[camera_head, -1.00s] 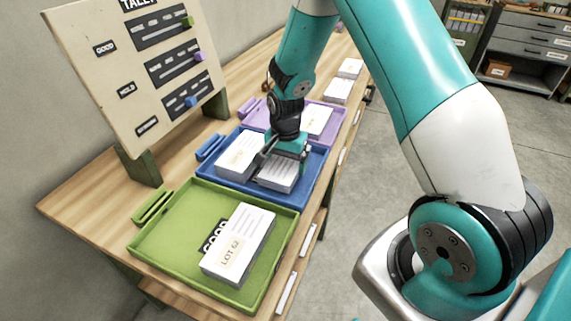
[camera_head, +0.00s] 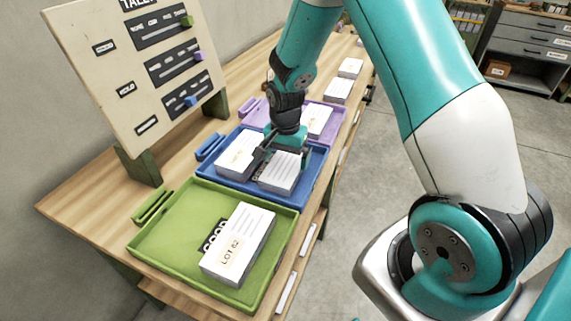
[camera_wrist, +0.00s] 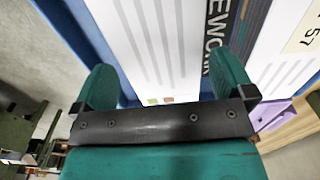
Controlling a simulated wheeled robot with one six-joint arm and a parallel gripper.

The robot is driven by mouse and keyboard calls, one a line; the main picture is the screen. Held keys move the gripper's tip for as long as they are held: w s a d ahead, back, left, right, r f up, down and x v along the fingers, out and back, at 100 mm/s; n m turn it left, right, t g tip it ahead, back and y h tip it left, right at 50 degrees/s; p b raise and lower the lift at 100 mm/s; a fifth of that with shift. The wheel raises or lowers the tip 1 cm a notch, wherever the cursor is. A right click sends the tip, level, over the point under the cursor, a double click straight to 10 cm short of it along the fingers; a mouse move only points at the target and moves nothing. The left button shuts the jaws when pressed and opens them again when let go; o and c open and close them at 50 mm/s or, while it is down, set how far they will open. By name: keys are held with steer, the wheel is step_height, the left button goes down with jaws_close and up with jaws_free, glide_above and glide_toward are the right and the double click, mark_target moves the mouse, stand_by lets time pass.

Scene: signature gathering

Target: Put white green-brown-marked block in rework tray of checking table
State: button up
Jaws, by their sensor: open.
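The white block (camera_head: 279,174) with printed lines lies in the front right part of the blue tray (camera_head: 226,189). In the wrist view the block (camera_wrist: 155,45) shows small green and brown marks on its near edge. The blue tray's rim (camera_wrist: 75,28) runs to its left, and a REWORK label (camera_wrist: 222,40) lies on its right. My gripper (camera_head: 283,158) is over this block. In the wrist view my gripper (camera_wrist: 163,90) is open, with a finger on either side of the block's near end. Whether the fingers touch it is unclear.
A second white block (camera_head: 238,155) lies beside it in the blue tray. The green GOOD tray (camera_head: 165,240) in front holds a LOT 62 block (camera_head: 238,245). A purple tray (camera_head: 333,113) with a block stands behind. A tally board (camera_head: 120,60) rises at left.

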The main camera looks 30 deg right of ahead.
mark_target(285, 164)
step_height(285, 164, up, 9)
steer(key=s+a+r+n+y, duration=0.2)
steer(key=s+a+r+n, duration=0.7)
steer(key=s+a+r, duration=0.15)
steer(key=s+a+r+n+y, duration=0.1)
steer(key=s+a+n, duration=0.2)
steer(key=s, duration=0.3)
steer(key=s+a+r+n+y, duration=0.1)
steer(key=s+a+r+n, duration=0.1)
steer(key=s+a+n, duration=0.2)
steer(key=s+n, duration=0.2)
steer(key=s, duration=0.1)
steer(key=shift+s+r, duration=0.15)
